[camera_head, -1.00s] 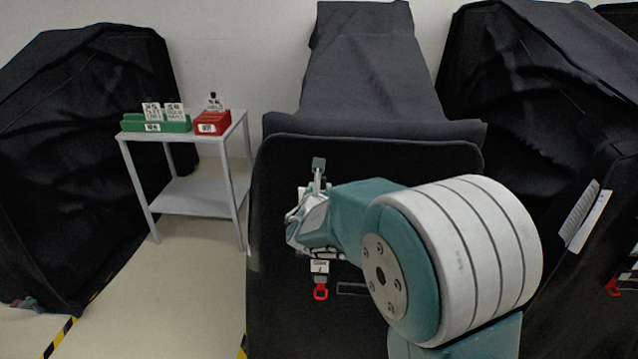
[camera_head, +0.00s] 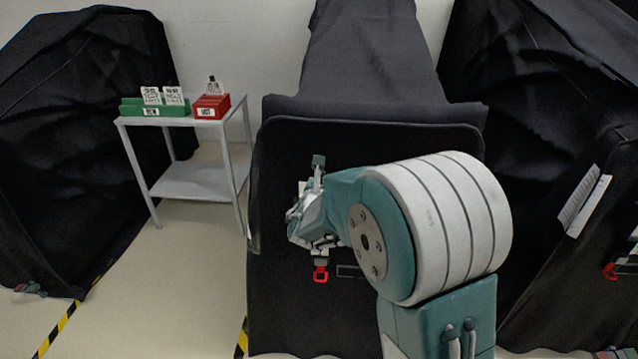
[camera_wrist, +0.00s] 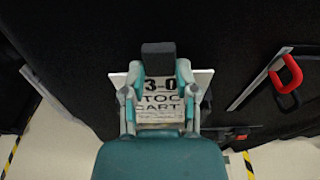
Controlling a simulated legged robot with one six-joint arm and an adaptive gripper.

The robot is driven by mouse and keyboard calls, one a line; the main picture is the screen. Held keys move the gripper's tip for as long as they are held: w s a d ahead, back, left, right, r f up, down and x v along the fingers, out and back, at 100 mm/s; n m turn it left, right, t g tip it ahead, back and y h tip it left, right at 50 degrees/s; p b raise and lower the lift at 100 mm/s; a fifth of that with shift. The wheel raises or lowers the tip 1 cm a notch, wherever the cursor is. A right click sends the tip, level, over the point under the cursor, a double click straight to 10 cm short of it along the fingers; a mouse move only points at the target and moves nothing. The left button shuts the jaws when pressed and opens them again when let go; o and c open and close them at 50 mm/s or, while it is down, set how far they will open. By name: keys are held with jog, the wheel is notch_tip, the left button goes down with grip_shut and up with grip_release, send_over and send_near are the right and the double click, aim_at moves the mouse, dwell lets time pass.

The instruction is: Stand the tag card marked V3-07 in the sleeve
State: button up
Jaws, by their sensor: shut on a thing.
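My gripper (camera_head: 306,206) is shut on a white tag card, in front of the middle covered cart. In the wrist view, my gripper (camera_wrist: 159,84) has a finger on each side of the card (camera_wrist: 158,108). The print reads "3-0" with partly covered words below; the rest is hidden by the fingers. In the head view, only a pale edge of the card (camera_head: 303,187) shows beside the gripper. I cannot clearly make out the sleeve; a dark grey-edged strip (camera_head: 349,271) sits on the cart front, just right of a red hook (camera_head: 321,274).
A grey side table (camera_head: 190,180) at left bears a green bin (camera_head: 130,107) with cards and a red bin (camera_head: 210,105). Black covered carts stand left (camera_head: 80,150) and right (camera_head: 545,110). Floor is clear below the table. The red hook also shows in the wrist view (camera_wrist: 288,76).

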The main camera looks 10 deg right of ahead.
jog(key=shift+f, duration=0.15)
jog(key=shift+f, duration=0.95)
jog(key=o, duration=1.1)
jog(key=v, duration=1.2)
